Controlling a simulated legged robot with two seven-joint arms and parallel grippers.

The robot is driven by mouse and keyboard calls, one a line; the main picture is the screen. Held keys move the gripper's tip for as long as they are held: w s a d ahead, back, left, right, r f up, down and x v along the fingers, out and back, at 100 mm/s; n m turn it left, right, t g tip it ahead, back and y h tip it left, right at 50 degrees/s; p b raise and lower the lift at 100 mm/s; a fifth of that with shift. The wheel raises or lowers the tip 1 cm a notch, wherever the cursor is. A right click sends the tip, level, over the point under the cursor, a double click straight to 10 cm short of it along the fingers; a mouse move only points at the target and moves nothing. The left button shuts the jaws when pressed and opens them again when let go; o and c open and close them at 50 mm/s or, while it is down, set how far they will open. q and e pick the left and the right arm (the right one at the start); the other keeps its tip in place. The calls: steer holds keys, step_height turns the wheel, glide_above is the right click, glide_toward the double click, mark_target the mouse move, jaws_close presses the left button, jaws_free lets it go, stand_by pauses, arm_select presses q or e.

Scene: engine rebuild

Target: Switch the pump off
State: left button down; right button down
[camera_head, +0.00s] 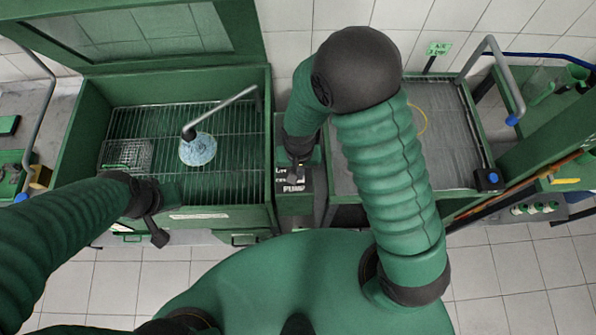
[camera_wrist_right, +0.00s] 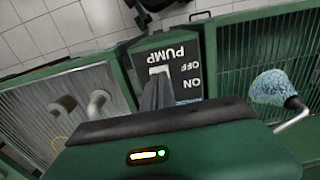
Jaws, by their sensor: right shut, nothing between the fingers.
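The pump panel (camera_head: 309,184) is a dark plate on a green post between two wash basins. In the right wrist view the pump panel (camera_wrist_right: 184,50) reads PUMP, OFF and ON, upside down. A pale part (camera_wrist_right: 160,70), perhaps the switch, shows at my fingertips; its position and any contact are unclear. My right gripper (camera_head: 297,176) is over the panel, shut and empty; its fingers (camera_wrist_right: 158,84) cover part of the plate. My left gripper (camera_head: 159,238) hangs in front of the left basin, away from the panel; its jaws are too small to read.
The left basin (camera_head: 240,214) has a wire grate, a bent spout (camera_head: 222,110) and a blue-white round brush-like thing (camera_head: 198,149). The right basin (camera_head: 475,200) has a mesh top and a grey pipe handle (camera_head: 506,75). Tiled floor (camera_head: 110,290) lies in front.

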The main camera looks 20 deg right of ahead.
steer(key=shift+f+b, duration=0.65)
steer(key=shift+f, duration=0.3)
stand_by(0.3)
steer(key=shift+r, duration=0.15)
step_height(320, 180, up, 3)
steer(key=p, duration=0.3)
step_height(320, 180, up, 4)
steer(key=p, duration=0.3)
steer(key=shift+p, duration=0.3)
